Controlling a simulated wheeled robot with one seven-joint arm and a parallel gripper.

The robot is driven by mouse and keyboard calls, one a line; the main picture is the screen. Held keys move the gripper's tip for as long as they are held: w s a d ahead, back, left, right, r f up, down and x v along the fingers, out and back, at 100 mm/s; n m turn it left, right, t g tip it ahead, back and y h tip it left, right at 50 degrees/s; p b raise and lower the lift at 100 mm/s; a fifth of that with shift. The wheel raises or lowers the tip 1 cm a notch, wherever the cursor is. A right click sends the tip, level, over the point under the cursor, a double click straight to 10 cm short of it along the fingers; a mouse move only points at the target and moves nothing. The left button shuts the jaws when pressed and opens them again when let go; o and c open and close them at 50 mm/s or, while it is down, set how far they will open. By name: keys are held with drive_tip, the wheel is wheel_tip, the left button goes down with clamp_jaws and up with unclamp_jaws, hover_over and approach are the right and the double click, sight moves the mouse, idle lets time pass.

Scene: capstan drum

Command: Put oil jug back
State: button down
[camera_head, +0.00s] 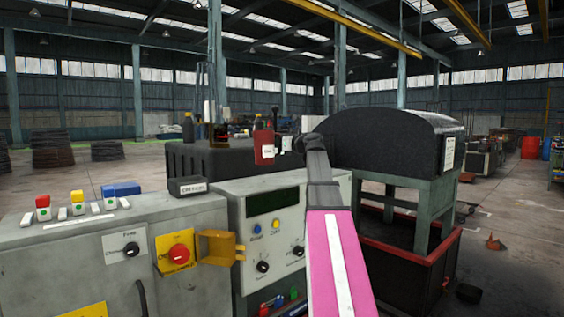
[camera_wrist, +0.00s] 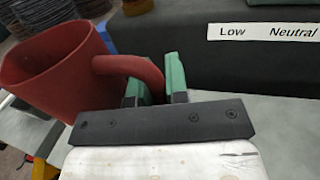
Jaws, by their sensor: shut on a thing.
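The oil jug (camera_wrist: 62,88) is red with an open mouth and a loop handle. In the wrist view it is at the left, tilted in the picture. My gripper (camera_wrist: 155,80) has green fingertips closed on the jug's handle, so the jug body hangs off to the left of the fingers. In the head view, a red vessel with a white label (camera_head: 264,150) shows left of my gripper (camera_head: 299,144), above the grey control cabinet, and appears to be this jug. The fingers are small there, and the jug's base is hard to make out against the dark block behind.
A grey control cabinet (camera_head: 285,205) with knobs stands below. A dark block (camera_head: 190,160) with bottles is behind, and a dark domed machine (camera_head: 385,140) is at the right. A "Low Neutral" label (camera_wrist: 265,32) is on a dark face in the wrist view. A yellow bracket (camera_head: 217,247) juts out below.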

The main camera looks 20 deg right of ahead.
drive_tip(key=shift+w+d+f, duration=0.5)
drive_tip(key=shift+d+f, duration=0.15)
drive_tip(key=shift+f, duration=0.5)
drive_tip(key=shift+w+d+f, duration=0.45)
drive_tip(key=shift+d+f, duration=0.2)
drive_tip(key=shift+f, duration=0.5)
drive_tip(key=shift+w+d+f, duration=0.5)
drive_tip(key=shift+d+f, duration=0.15)
drive_tip(key=shift+f, duration=0.5)
drive_tip(key=shift+f, duration=0.15)
drive_tip(key=c, duration=1.1)
unclamp_jaws()
drive_tip(key=shift+s, duration=0.15)
drive_tip(key=v, duration=1.2)
